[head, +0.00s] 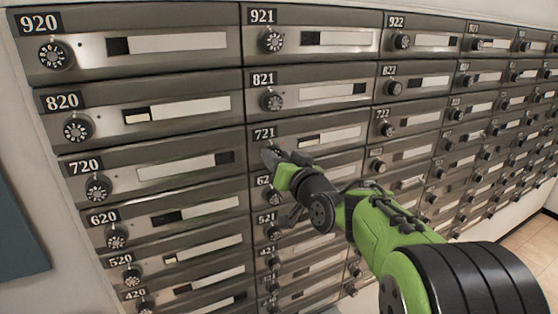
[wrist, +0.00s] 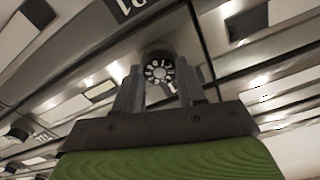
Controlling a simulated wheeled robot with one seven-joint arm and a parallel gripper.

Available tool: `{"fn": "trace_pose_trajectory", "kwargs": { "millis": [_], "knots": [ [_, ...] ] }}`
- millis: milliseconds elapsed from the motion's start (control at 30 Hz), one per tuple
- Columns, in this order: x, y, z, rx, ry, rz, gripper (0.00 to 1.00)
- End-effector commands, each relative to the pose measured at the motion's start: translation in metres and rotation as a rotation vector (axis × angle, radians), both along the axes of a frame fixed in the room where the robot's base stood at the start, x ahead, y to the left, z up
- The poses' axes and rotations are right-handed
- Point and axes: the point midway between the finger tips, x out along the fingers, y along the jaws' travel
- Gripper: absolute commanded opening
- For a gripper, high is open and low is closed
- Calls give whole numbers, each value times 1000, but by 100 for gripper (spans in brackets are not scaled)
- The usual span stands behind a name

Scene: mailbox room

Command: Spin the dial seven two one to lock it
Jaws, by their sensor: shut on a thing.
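The mailbox door labelled 721 (head: 318,138) is in the second column of the head view, below 821. It looks closed, with a light window strip across it. Its dial lies at my gripper (head: 272,152), mostly hidden by the jaws in the head view. In the wrist view the dial (wrist: 158,70) is a black knob with a white-marked face, between the two fingers of my gripper (wrist: 160,82). The fingers are shut on the dial. The dial's exact setting is too small to read.
Mailbox 821 (head: 325,90) with its own dial is just above, and mailbox 720 (head: 180,172) is to the left. Dial 722 (head: 387,129) sticks out to the right. More dials lie close below my arm. Tiled floor (head: 520,238) shows at the lower right.

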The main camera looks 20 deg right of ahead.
Motion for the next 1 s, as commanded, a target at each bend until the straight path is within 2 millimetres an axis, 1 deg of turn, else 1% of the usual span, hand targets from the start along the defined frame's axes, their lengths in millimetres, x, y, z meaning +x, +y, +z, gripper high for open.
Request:
{"fn": "trace_pose_trajectory", "kwargs": {
  "millis": [267, 1000],
  "knots": [
    [0, -1, -1, 217, 41, -1, 9],
    [0, -1, -1, 907, 180, -2, 9]
  ]
}}
